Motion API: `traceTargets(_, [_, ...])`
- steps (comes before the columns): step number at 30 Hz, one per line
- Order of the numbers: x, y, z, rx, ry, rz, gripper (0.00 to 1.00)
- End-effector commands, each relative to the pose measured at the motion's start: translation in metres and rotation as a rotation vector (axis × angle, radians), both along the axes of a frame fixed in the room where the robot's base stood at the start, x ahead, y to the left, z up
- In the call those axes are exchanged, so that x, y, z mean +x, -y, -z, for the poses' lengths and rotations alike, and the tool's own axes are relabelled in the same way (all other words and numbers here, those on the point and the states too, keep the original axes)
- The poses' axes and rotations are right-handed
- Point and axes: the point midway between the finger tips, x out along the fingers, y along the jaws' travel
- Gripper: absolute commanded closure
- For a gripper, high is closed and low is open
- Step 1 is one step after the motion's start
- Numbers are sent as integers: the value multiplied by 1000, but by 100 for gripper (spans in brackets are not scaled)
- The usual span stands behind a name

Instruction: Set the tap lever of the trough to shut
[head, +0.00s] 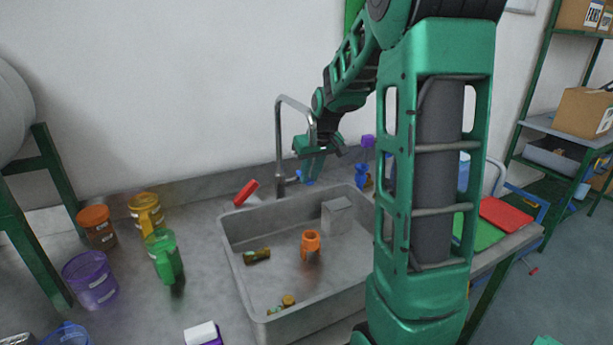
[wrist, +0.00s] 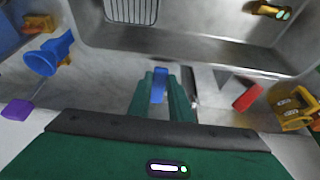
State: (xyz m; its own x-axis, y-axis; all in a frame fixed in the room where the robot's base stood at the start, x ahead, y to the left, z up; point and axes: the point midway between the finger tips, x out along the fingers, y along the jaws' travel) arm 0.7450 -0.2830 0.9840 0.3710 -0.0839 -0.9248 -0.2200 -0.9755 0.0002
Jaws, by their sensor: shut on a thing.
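The grey trough (head: 238,262) is sunk into the metal bench, and its tap (head: 279,130) rises at the back rim as a tall bent pipe. The blue tap lever (wrist: 160,84) stands between the green fingers in the wrist view. My gripper (head: 312,170) points down beside the tap at the trough's back edge. In the wrist view my gripper (wrist: 162,92) is shut on the lever, with a finger on each side. The fingers hide part of the lever, and I cannot tell its exact angle.
A red block (head: 246,193) lies left of the tap, and a blue funnel (head: 362,176) stands to its right. Several coloured jugs stand on the left bench. My arm hides the trough's right side.

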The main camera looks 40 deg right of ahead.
Motion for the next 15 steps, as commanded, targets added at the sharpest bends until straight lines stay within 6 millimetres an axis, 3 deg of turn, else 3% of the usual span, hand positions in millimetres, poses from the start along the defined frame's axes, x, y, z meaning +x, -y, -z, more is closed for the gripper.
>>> traceTargets(1, [2, 0, -2, -1, 6, -2, 74])
traceTargets(3, [2, 0, -2, -1, 5, -1, 62])
traceTargets(15, [-2, -1, -10, -2, 6, -1, 62])
